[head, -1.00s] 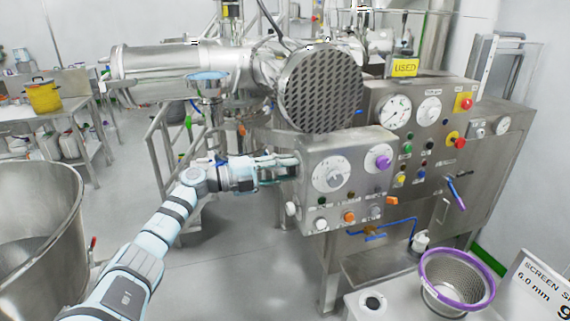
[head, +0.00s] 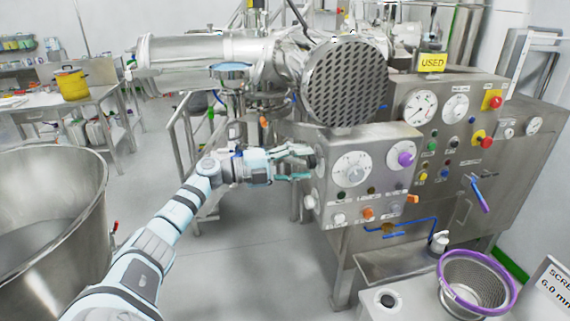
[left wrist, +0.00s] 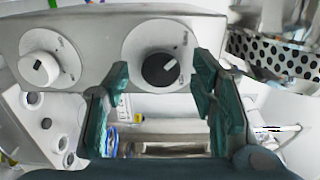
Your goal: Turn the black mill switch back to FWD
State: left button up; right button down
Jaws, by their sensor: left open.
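The black mill switch (left wrist: 158,69) shows in the left wrist view as a round black knob on a pale dial plate. Its light pointer mark slants to the upper right; the dial lettering is too small to read. My left gripper (left wrist: 160,72) is open, one finger on each side of the knob in that view. I cannot tell whether a finger touches it. In the head view my left gripper (head: 304,164) reaches the left edge of the control box (head: 385,140), and its fingers largely hide that side. My right gripper is not in view.
A white dial with a pale knob (head: 352,172) and a purple knob (head: 405,159) sit on the box front, above several buttons. A perforated disc (head: 345,85) is above the box. A steel drum (head: 45,210) stands left. A purple-rimmed screen (head: 476,282) lies front right.

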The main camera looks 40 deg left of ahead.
pick_arm(q)
jog(key=v, duration=1)
jog(key=shift+s, duration=0.15)
jog(key=shift+a+r, duration=0.1)
